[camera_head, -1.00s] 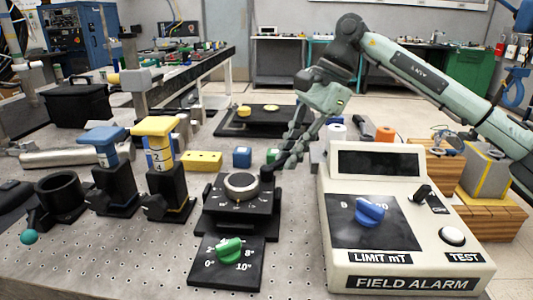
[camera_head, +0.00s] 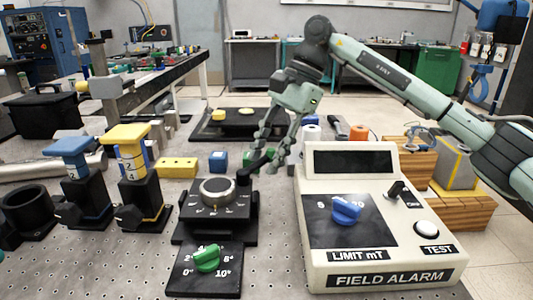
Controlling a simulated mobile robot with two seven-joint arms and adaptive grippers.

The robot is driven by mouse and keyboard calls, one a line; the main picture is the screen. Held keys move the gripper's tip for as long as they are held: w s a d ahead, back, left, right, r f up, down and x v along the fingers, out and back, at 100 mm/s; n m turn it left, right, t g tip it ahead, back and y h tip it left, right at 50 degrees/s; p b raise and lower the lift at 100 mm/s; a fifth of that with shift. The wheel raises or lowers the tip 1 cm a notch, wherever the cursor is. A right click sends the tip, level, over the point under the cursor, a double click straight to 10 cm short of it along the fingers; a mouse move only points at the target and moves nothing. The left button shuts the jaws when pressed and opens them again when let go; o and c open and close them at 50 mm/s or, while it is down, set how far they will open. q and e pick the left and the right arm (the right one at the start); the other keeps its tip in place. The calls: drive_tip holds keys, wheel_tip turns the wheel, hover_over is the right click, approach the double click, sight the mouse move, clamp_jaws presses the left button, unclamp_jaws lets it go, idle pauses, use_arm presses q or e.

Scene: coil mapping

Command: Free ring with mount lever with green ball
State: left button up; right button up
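The black ring mount (camera_head: 28,208) stands at the left edge in the head view, its open ring facing up. Its lever's green ball is at the frame edge, almost wholly cut off. My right gripper (camera_head: 269,160) points down above the back right of a black dial stage (camera_head: 215,205), far to the right of the ring mount. My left gripper is out of view.
Yellow-topped (camera_head: 128,138) and blue-topped (camera_head: 68,148) posts in black holders stand between the ring mount and dial stage. A green knob (camera_head: 207,258) is in front of the stage. The field alarm box (camera_head: 380,230) fills the right. Perforated table is bare at front left.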

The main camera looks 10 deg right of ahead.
drive_tip(key=shift+a, duration=0.1)
drive_tip(key=v, duration=1.2)
